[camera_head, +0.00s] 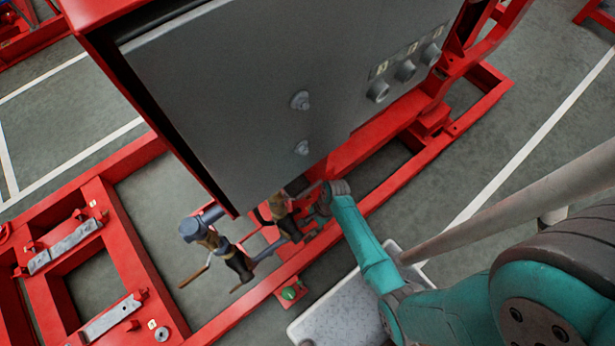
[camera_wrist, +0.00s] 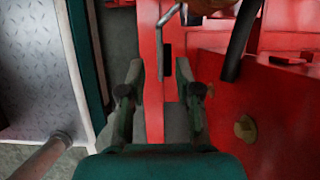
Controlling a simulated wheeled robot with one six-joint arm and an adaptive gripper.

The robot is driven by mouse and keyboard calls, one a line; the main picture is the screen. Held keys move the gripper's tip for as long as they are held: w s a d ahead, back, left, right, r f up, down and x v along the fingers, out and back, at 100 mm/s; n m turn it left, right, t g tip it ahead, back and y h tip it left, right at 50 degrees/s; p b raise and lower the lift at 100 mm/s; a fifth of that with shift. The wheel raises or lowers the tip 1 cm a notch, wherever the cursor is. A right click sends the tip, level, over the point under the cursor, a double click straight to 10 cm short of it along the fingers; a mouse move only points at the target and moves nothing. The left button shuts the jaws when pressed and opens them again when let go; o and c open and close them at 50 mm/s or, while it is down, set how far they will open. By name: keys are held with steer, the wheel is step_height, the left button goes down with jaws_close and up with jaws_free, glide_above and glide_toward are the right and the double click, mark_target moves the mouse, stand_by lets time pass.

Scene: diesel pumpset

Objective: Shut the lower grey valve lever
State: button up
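In the wrist view a thin bent grey bar (camera_wrist: 170,16), which looks like a valve lever, stands at the top, just beyond the fingertips. My gripper (camera_wrist: 160,70) is open and empty, its two fingers apart over the red frame. In the head view my gripper (camera_head: 298,228) is by the valve pipework under the cabinet's lower corner, partly hidden by my arm. A brass-and-dark valve (camera_head: 236,262) on the pipe is to its left. I cannot tell in the head view which lever is the lower grey one.
A large grey cabinet panel (camera_head: 230,90) overhangs the pipework. The red base frame (camera_head: 130,235) runs beneath. In the wrist view a dark curved bar (camera_wrist: 241,45) is right of the fingers. A pale tread plate (camera_wrist: 35,70) is at left.

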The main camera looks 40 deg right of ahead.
mark_target(308, 232)
steer(key=shift+x, duration=2.5)
steer(key=shift+c, duration=0.2)
jaws_close()
